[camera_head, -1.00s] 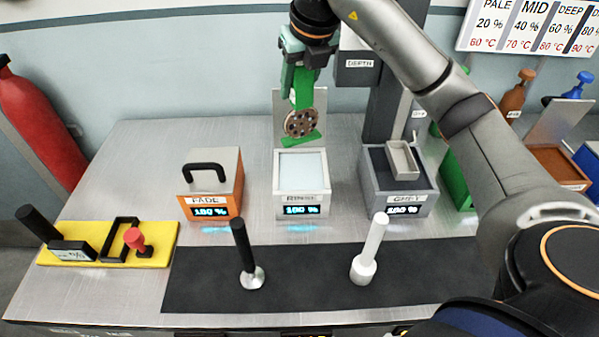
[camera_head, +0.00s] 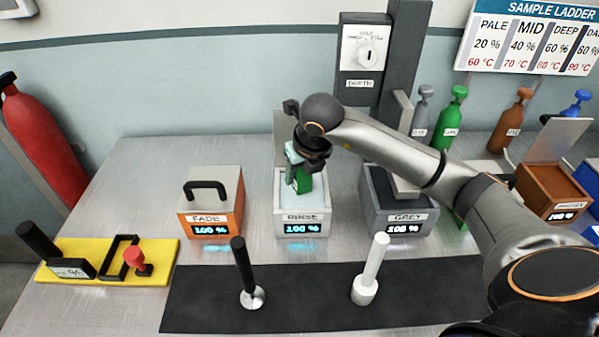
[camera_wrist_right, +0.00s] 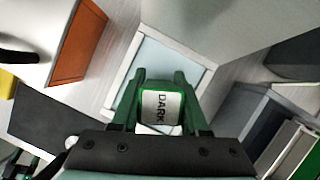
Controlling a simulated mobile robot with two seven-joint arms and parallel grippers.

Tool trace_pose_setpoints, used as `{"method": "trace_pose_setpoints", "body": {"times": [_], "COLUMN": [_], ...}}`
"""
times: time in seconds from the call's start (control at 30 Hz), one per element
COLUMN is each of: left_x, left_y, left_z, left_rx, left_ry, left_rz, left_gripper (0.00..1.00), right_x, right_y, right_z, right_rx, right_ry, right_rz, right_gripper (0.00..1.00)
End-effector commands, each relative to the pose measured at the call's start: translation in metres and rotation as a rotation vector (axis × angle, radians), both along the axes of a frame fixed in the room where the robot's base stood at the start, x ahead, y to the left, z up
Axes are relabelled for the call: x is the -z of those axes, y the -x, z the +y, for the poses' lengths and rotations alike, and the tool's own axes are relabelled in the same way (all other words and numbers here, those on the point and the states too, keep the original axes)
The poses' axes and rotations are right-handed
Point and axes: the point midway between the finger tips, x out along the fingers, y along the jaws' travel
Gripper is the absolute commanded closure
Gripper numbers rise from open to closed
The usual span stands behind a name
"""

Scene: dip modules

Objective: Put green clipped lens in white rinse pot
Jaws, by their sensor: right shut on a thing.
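My right gripper (camera_head: 296,162) is shut on the green clip (camera_head: 303,184) of the lens and points down over the white rinse pot (camera_head: 302,226). In the right wrist view the gripper (camera_wrist_right: 160,95) has its green fingers on either side of the clip's label (camera_wrist_right: 161,107), which reads DARK. Pale liquid (camera_wrist_right: 168,68) fills the pot beneath. The lens disc is hidden in both views now, and I cannot tell how deep it sits in the pot.
A black-handled tool (camera_head: 243,270) and a white one (camera_head: 371,270) stand upright on the black mat (camera_head: 310,308) in front.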

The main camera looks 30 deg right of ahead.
Motion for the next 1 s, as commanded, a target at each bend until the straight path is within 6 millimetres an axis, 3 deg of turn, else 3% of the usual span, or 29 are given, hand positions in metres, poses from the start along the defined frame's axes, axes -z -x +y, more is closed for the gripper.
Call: {"method": "trace_pose_setpoints", "body": {"times": [0.37, 0.4, 0.63, 1.0], "left_x": [0.0050, 0.0030, 0.0027, -0.0017], "left_y": [-0.0004, -0.0004, -0.0006, -0.0009], "left_z": [0.0001, 0.0001, 0.0000, 0.0000], "left_rx": [0.001, 0.001, 0.001, 0.001], "left_ry": [-0.001, -0.001, -0.001, 0.000], "left_rz": [-0.001, -0.001, -0.001, -0.002], "left_gripper": [0.21, 0.21, 0.21, 0.21], "right_x": [0.0061, 0.0042, 0.0039, -0.0035], "right_y": [-0.0004, -0.0004, -0.0004, 0.0004], "right_z": [0.0004, 0.0004, 0.0003, 0.0005], "right_rx": [-0.001, -0.001, -0.001, -0.001], "right_ry": [0.000, 0.000, 0.000, 0.000], "right_rz": [-0.002, -0.002, -0.002, -0.003], "right_gripper": [1.00, 0.51, 0.26, 0.26]}}
